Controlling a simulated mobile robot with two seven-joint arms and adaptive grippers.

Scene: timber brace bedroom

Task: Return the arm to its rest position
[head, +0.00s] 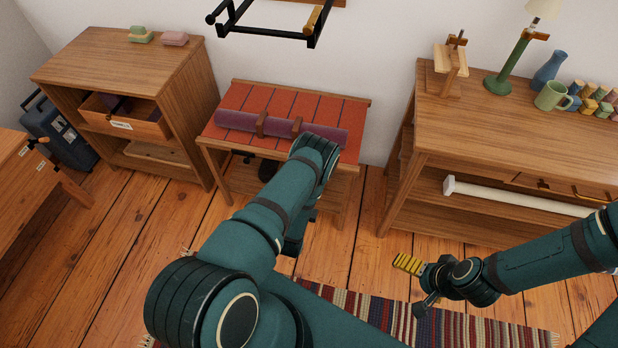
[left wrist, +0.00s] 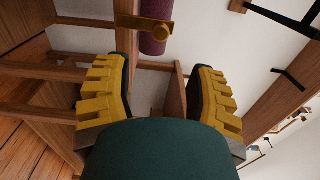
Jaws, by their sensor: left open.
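My left arm (head: 262,220) reaches forward over the floor, with its far end just in front of the red-topped bench. Its gripper is hidden behind the arm in the head view. In the left wrist view my left gripper (left wrist: 158,85) is open, with its yellow ribbed fingers wide apart and nothing held between them. A purple roll (head: 234,121) lies on the bench, apart from the gripper; it also shows beyond the fingers in the left wrist view (left wrist: 154,40). My right gripper (head: 408,264) hangs over the striped rug; its finger gap cannot be made out.
The bench (head: 229,97) stands between a left cabinet with an open drawer (head: 130,122) and a right cabinet (head: 470,128). The right cabinet holds a lamp (head: 507,65), vase and mug. A black rack (head: 262,32) is on the wall. A white rod (head: 510,197) lies below.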

